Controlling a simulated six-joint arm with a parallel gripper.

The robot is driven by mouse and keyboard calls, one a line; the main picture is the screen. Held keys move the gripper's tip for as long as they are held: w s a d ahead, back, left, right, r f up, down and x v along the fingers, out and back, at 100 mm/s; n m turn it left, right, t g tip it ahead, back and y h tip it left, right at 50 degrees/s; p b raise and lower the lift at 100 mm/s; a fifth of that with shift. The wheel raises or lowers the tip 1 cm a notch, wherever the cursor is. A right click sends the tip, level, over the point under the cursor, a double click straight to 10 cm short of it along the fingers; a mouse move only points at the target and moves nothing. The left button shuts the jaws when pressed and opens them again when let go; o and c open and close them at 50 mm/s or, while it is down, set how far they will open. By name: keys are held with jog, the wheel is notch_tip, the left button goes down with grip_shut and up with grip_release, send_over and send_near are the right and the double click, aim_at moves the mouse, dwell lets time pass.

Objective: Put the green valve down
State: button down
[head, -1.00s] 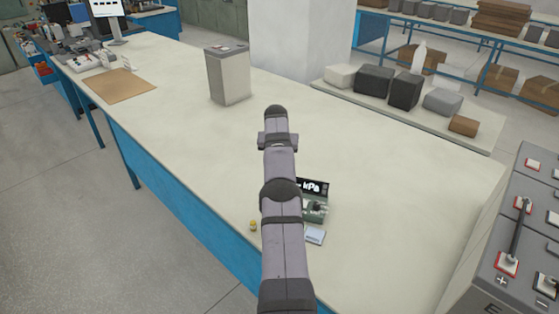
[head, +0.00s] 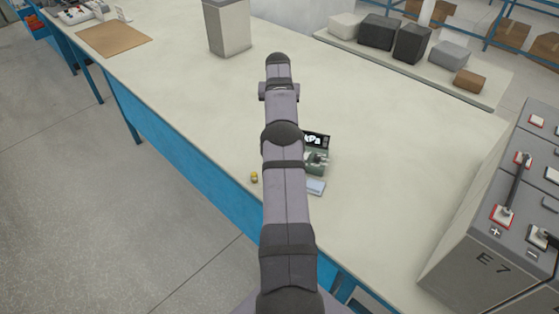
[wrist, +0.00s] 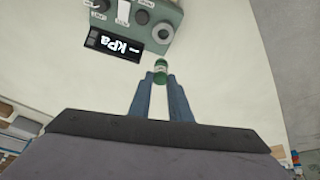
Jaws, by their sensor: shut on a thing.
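The green valve (wrist: 160,69) is a small green cylinder with a pale top, seen in the wrist view between the tips of my gripper's (wrist: 161,78) two blue fingers. My gripper is shut on it. The pale bench top shows behind and around it; I cannot tell how high the valve is above it. In the head view my own arm hides the gripper and the valve.
A grey-green gauge box (wrist: 158,18) with a black kPa display (wrist: 115,48) is close to the valve; it also shows in the head view (head: 317,160). A small yellow piece (head: 254,177) and a pale pad (head: 316,187) lie nearby. The bench (head: 400,130) is clear to the right.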

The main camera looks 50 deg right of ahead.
jog(key=shift+s+a+f+b, duration=0.15)
jog(key=shift+f+b, duration=0.35)
jog(key=shift+f, duration=0.05)
jog(key=shift+s+a+f+n+t+b, duration=0.5)
jog(key=shift+s+a+f+n+b, duration=1)
jog(key=shift+s+a+f+b, duration=2.45)
jog(key=shift+y, duration=0.3)
jog(key=shift+s+a+f+p+x, duration=0.15)
jog(key=shift+p+x, duration=0.1)
jog(key=shift+x, duration=1.2)
jog(key=shift+s+a+p+x, duration=0.1)
jog(key=shift+s+p+x, duration=0.1)
jog(key=shift+x, duration=1.25)
jog(key=shift+s+a+f+p+x, duration=0.1)
jog(key=shift+p+x, duration=0.15)
jog(key=shift+x, duration=1.15)
jog(key=shift+f, duration=0.2)
jog(key=c, duration=1.6)
grip_release()
jog(key=shift+c, duration=0.2)
jog(key=shift+r, duration=0.15)
